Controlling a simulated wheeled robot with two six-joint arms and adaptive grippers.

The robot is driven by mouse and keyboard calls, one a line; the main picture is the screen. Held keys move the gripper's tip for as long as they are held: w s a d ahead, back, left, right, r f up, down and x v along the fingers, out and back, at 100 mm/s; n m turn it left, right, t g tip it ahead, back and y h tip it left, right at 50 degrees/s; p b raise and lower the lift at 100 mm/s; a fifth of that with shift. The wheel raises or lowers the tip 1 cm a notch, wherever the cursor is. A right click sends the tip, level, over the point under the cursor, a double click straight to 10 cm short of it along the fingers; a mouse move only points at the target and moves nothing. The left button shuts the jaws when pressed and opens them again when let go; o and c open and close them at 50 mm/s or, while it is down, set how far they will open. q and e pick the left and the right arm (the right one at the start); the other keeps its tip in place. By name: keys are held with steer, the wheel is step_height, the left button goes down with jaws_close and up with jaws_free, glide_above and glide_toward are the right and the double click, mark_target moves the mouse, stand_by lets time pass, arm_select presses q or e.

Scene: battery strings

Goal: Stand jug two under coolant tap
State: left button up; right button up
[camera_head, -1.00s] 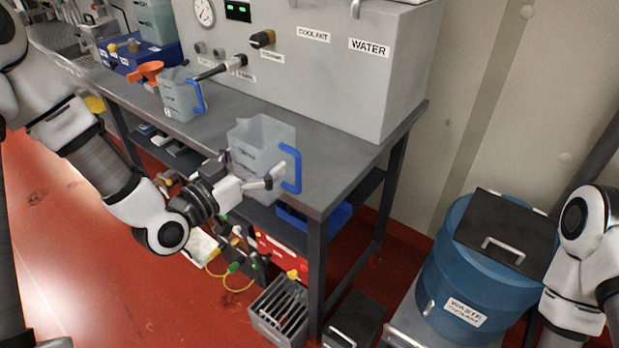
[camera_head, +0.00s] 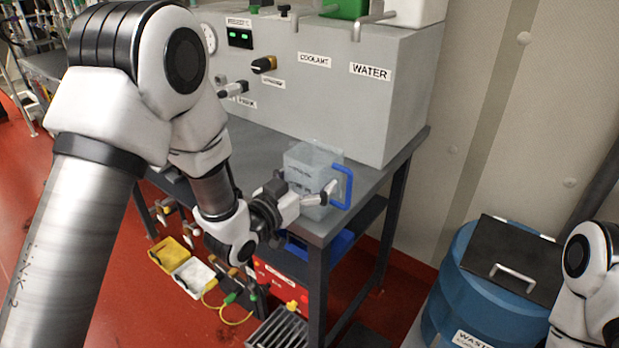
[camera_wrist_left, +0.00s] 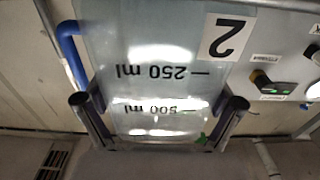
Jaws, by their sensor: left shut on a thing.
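Jug two, a clear grey jug (camera_head: 307,165) with a blue handle (camera_head: 344,187), is at the front right part of the bench top. It looks upright; I cannot tell whether its base touches the bench. My left gripper (camera_head: 316,197) is shut on its body. In the left wrist view the gripper fingers (camera_wrist_left: 160,118) lie on either side of the jug (camera_wrist_left: 150,50), whose label "2" and volume marks show upside down. The label "COOLANT" (camera_head: 314,60) is on the grey cabinet behind; a metal spout (camera_head: 320,10) sticks out above it. My right gripper is out of view.
The grey cabinet (camera_head: 330,95) fills the back of the bench (camera_head: 375,170). A "WATER" label (camera_head: 370,70) and another spout (camera_head: 372,20) are to the right. A blue waste drum (camera_head: 480,285) stands at the lower right. Bare bench lies right of the jug.

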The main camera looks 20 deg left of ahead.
arm_select(q)
steer(key=shift+s, duration=0.1)
steer(key=o, duration=0.9)
steer(key=shift+c, duration=0.2)
steer(key=shift+f, duration=0.1)
